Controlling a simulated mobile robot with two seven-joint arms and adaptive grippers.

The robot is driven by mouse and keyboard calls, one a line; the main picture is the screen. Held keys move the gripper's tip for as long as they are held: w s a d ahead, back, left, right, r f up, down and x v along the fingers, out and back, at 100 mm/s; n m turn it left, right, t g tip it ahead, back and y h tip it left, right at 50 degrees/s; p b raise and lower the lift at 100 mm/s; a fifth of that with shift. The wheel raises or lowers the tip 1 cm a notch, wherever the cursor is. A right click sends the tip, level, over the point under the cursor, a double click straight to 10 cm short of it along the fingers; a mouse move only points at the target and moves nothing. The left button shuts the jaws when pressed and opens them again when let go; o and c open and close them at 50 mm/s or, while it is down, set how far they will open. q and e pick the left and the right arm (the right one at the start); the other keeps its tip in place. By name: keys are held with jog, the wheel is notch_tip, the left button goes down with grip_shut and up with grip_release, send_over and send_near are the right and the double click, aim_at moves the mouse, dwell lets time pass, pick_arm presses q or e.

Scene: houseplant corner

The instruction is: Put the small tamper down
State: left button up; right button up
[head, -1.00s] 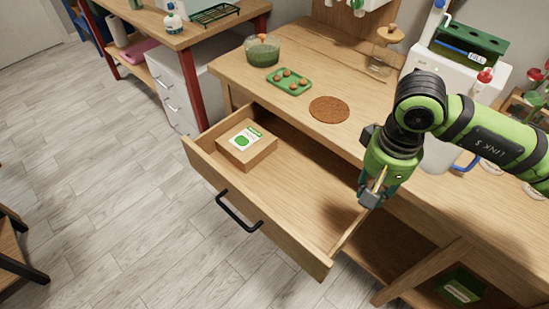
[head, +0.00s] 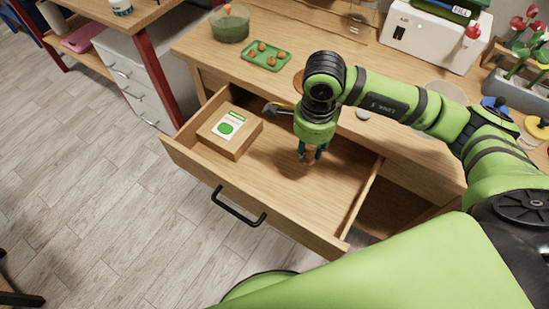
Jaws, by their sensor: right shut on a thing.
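My right gripper (head: 311,160) points down over the open wooden drawer (head: 275,200), right of the drawer's middle. Its fingers are shut on the small tamper (head: 309,164), of which only a bit of brown shows between and below the fingertips. The rest of it is hidden by the gripper. I cannot tell whether it touches the drawer floor. My left gripper is not in view.
A cardboard box (head: 247,141) with a green and white label lies in the drawer's left end. The drawer floor between box and gripper is bare. On the bench stand a green tray (head: 285,61) with several small brown balls and a bowl (head: 230,30).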

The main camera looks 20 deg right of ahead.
jog(key=w+a+f, duration=0.1)
jog(key=a, duration=0.1)
jog(key=w+a+f+p, duration=0.1)
jog(key=w+a+f, duration=0.1)
jog(key=a, duration=0.1)
jog(key=w+a+f, duration=0.1)
jog(key=a+f, duration=0.1)
jog(key=shift+w+a+f+p, duration=0.15)
jog(key=shift+w+a+p, duration=0.15)
jog(key=shift+w+a, duration=0.1)
notch_tip(320, 180, down, 4)
jog(key=shift+f+p, duration=0.1)
jog(key=shift+p, duration=0.4)
jog(key=o, duration=0.7)
jog(key=shift+f, duration=0.15)
jog(key=shift+c, duration=0.2)
jog(key=o, duration=0.4)
